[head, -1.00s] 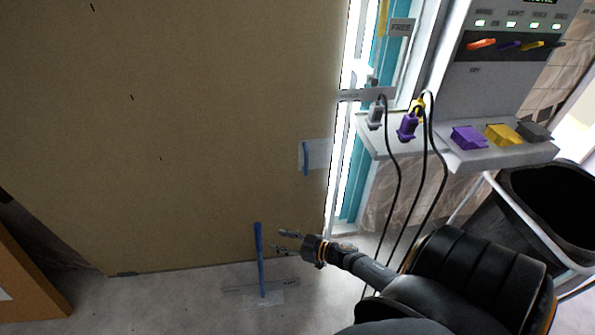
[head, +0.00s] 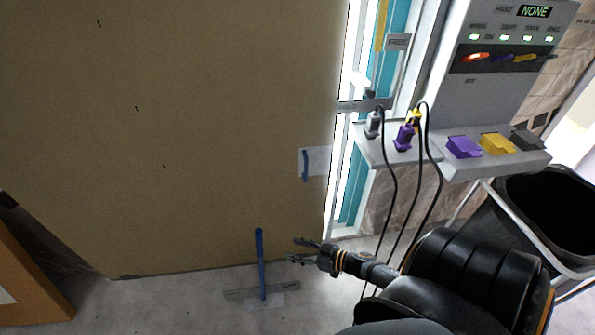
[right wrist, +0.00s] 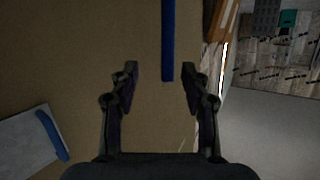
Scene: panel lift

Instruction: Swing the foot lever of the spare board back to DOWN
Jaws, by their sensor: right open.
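The large brown board (head: 180,140) stands upright and fills the left and middle of the head view. Its blue foot lever (head: 261,262) stands almost upright at the board's bottom edge, rising from a grey labelled strip (head: 240,293) on the floor. The strip's lettering is too small to read surely. My right gripper (head: 297,251) is open and empty, just right of the lever and apart from it. In the right wrist view, the blue lever (right wrist: 168,42) shows beyond the open fingertips, between their lines. My left gripper is out of view.
A blue handle on a pale plate (head: 318,160) sits at the board's right edge. Black cables (head: 392,200) hang from plugs beside my right arm. A control console (head: 510,80) and a black bin (head: 545,215) stand at right. An orange-brown panel (head: 30,265) stands at lower left.

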